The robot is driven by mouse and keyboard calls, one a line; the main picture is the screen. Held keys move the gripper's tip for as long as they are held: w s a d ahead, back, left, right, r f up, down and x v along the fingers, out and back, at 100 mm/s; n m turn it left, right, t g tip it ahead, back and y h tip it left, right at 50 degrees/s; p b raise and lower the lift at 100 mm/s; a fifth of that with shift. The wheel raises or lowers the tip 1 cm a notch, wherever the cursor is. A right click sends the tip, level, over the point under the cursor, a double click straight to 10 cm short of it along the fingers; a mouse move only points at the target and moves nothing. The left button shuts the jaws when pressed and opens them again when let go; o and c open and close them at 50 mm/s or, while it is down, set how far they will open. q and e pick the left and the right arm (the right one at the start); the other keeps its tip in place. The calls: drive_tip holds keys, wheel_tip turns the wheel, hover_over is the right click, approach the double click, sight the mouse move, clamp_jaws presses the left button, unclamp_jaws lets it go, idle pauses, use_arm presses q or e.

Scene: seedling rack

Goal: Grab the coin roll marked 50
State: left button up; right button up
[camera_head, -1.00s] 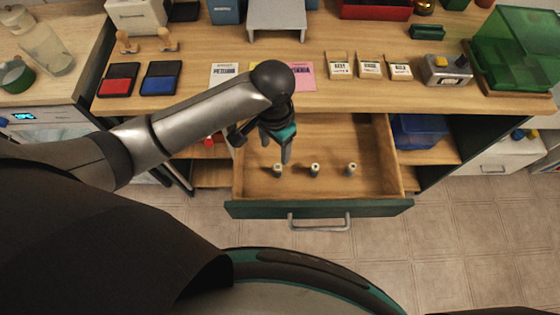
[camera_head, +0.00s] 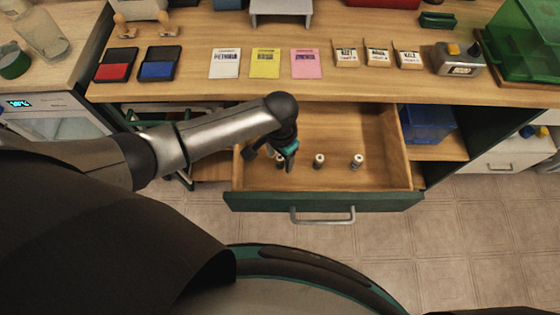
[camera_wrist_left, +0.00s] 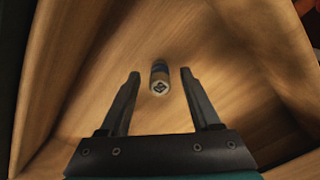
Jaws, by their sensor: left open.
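Three small coin rolls stand in the open drawer (camera_head: 385,176): a left one (camera_head: 279,160), a middle one (camera_head: 319,161) and a right one (camera_head: 357,161). Their markings are too small to read in the head view. My left gripper (camera_head: 286,163) is low over the left roll and partly hides it. In the left wrist view, the open fingers of my left gripper (camera_wrist_left: 160,76) are on either side of one roll (camera_wrist_left: 159,82), with gaps on both sides. Its pale end has a dark mark that I cannot read. My right gripper is not in view.
The drawer has wooden walls and a green front with a handle (camera_head: 322,217). Above it, the counter (camera_head: 200,92) holds seed packets (camera_head: 265,63), small boxes (camera_head: 377,57) and ink pads (camera_head: 159,63). A blue bin (camera_head: 427,124) stands right of the drawer.

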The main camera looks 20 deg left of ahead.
use_arm(q)
drive_tip(key=shift+f, duration=0.1)
clamp_jaws()
idle(0.5)
